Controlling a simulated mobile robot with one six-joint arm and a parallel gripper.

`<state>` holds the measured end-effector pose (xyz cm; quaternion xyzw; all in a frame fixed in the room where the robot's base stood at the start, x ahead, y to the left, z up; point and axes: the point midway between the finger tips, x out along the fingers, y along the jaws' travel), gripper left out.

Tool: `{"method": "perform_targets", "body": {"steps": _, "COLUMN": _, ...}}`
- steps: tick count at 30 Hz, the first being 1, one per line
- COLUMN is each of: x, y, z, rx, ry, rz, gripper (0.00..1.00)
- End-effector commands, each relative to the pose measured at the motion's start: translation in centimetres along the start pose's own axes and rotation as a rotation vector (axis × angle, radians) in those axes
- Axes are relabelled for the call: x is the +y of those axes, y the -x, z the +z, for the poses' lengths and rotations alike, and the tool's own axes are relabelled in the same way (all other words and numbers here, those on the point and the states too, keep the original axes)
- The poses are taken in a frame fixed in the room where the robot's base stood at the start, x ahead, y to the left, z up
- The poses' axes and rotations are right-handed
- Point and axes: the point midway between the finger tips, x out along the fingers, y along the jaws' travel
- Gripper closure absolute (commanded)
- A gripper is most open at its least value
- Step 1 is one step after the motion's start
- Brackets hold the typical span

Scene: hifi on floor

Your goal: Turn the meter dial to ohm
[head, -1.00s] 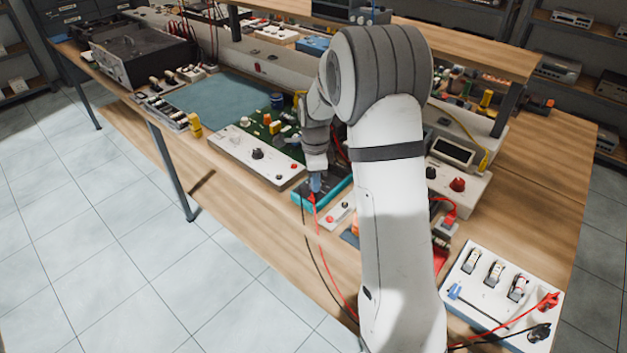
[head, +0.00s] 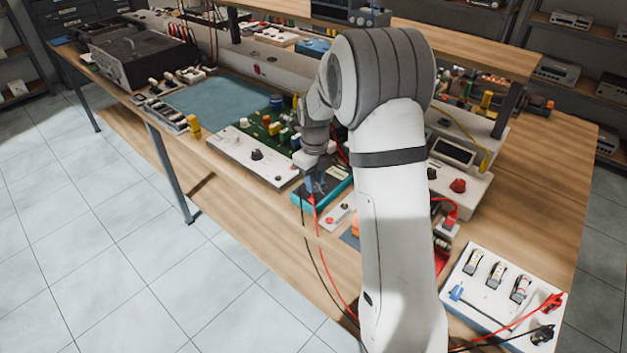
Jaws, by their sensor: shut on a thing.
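The meter (head: 336,197) is a dark handheld unit with a teal edge, lying near the front edge of the bench at the picture's middle. A red lead and a black lead run from its near end over the bench edge. My gripper (head: 315,180) points down onto the meter's face and is shut. Its fingertips are small and dark here. The dial itself is hidden under my gripper, so its pointer and the ohm mark cannot be read.
A white panel with a green circuit board (head: 228,150) stands left of the meter. A small white box with a red button (head: 338,216) is close on its right. A white board with several switches (head: 470,303) lies front right. Tiled floor is clear at left.

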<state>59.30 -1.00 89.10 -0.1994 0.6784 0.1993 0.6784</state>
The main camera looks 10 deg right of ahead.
Motion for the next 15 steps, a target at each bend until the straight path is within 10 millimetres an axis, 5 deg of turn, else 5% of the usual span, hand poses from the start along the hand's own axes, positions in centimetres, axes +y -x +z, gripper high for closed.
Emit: {"method": "perform_targets", "body": {"steps": 15, "x": 0.14, "y": -0.06, "z": -0.04, "rx": 0.003, "ry": -0.154, "rz": 0.003, "gripper": 0.99}}
